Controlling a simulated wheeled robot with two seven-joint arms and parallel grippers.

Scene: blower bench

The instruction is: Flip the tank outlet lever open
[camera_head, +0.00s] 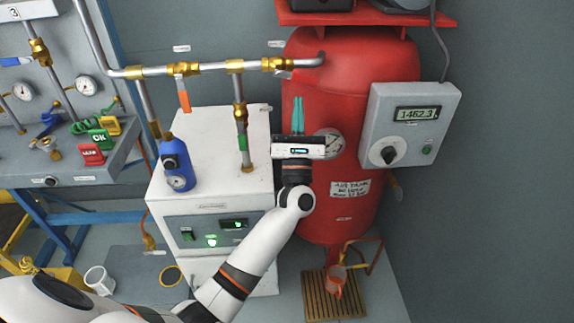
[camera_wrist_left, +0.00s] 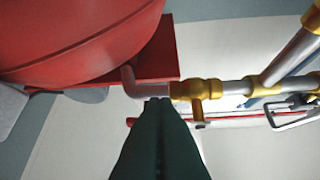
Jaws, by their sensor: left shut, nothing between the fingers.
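The red air tank (camera_head: 335,130) stands at the right, with a grey elbow pipe (camera_head: 310,61) leaving its upper left. A brass valve (camera_head: 275,64) sits on that pipe, with a small pale piece under it that may be its lever; its setting is unclear. The wrist view shows the brass valve (camera_wrist_left: 203,89) beside the elbow pipe (camera_wrist_left: 135,86). My left gripper (camera_head: 297,100) is shut and empty, its teal fingers pointing up in front of the tank, below the valve. In the wrist view its tips (camera_wrist_left: 158,101) overlap the elbow's lower edge; contact cannot be told. My right gripper is out of view.
The pipe runs left to another valve with an orange handle (camera_head: 184,101). A white cabinet (camera_head: 205,205) with a blue bottle-shaped device (camera_head: 176,165) stands left of my arm. A grey display box (camera_head: 410,125) and a pressure gauge (camera_head: 328,143) are right of the gripper.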

